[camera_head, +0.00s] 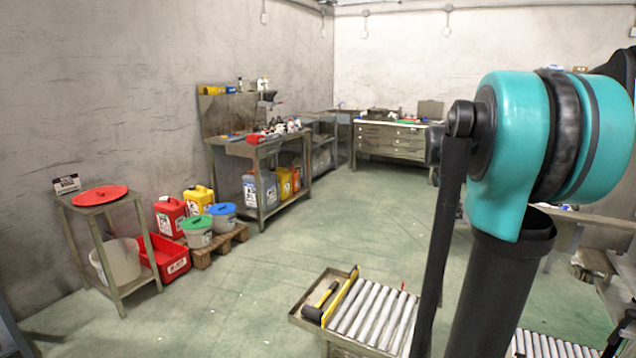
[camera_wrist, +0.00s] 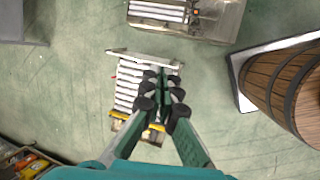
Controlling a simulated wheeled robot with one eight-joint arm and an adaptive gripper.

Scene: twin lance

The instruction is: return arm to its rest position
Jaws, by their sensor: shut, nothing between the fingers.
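My arm, teal and black, fills the right side of the head view; its gripper end does not show there. In the wrist view my gripper (camera_wrist: 162,88) points down over the roller conveyor (camera_wrist: 128,88) with its black-padded fingers close together. It is shut and holds nothing. The conveyor also shows in the head view (camera_head: 375,312), its lower part cut off by the frame and my arm. How far the fingers are above the rollers is hard to tell.
A hammer (camera_head: 321,302) lies on the conveyor's end tray. A small table with a red lid (camera_head: 100,195), a red crate (camera_head: 165,258) and a workbench (camera_head: 262,148) line the left wall. The middle floor is clear.

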